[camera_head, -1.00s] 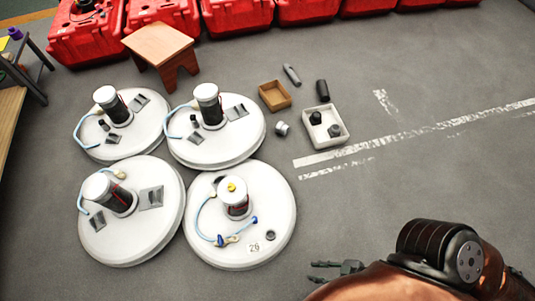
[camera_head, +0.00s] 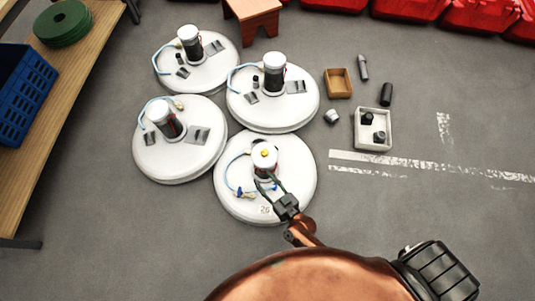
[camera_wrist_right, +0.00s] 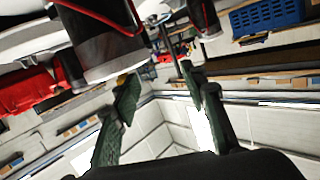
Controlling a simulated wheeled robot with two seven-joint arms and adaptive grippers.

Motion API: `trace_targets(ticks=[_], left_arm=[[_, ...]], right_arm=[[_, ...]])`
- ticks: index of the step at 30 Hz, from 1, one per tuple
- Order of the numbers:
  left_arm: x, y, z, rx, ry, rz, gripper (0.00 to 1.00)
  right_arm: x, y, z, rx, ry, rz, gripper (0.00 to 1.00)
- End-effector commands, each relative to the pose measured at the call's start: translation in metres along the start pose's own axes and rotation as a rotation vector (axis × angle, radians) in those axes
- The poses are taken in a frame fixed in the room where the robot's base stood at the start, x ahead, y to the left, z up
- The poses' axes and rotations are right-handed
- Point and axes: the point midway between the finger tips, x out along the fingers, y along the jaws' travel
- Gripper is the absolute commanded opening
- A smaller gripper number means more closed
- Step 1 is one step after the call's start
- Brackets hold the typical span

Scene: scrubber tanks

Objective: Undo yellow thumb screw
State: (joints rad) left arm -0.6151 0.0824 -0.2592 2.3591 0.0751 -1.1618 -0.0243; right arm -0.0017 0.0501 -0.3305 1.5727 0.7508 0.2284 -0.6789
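The yellow thumb screw (camera_head: 265,153) sits on top of the white-capped cylinder (camera_head: 265,168) at the middle of the front right round white tank lid (camera_head: 230,205). My right gripper (camera_head: 268,179) is over this lid, its fingers pointing at the cylinder, just in front of and below the screw in the picture. In the right wrist view the two green fingers (camera_wrist_right: 160,75) stand apart with nothing clearly between them. A dark and white cylinder (camera_wrist_right: 105,50) shows close by the left finger; I cannot tell whether they touch. My left gripper is out of view.
Three similar lids (camera_head: 180,150) stand behind and to the left. A white tray (camera_head: 360,141) with dark parts, a wooden box (camera_head: 338,83) and loose parts lie to the right. A wooden bench (camera_head: 75,95) with a blue crate (camera_head: 25,95) is at left. The floor at right is mostly clear.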

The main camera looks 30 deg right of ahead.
Motion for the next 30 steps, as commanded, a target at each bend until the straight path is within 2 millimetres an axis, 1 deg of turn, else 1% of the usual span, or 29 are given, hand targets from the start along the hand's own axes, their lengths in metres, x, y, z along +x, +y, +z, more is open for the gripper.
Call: trace_targets(ticks=[1,6,12,18,20,23,30], left_arm=[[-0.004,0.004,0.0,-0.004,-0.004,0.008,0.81],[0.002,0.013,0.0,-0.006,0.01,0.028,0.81],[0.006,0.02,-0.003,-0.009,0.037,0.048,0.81],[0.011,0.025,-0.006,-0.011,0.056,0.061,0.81],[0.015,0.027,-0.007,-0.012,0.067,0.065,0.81],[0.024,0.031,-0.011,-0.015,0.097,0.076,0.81],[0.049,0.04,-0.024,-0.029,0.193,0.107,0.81]], right_arm=[[0.013,0.0,-0.007,-0.002,0.036,0.03,0.4],[0.027,0.015,-0.01,-0.018,0.117,0.148,0.4],[0.033,0.034,-0.012,-0.043,0.183,0.285,0.4],[0.035,0.045,-0.013,-0.062,0.208,0.357,0.4],[0.039,0.048,-0.013,-0.063,0.209,0.362,0.4],[0.051,0.053,-0.015,-0.064,0.211,0.362,0.4],[0.086,0.066,-0.022,-0.062,0.208,0.361,0.4]])
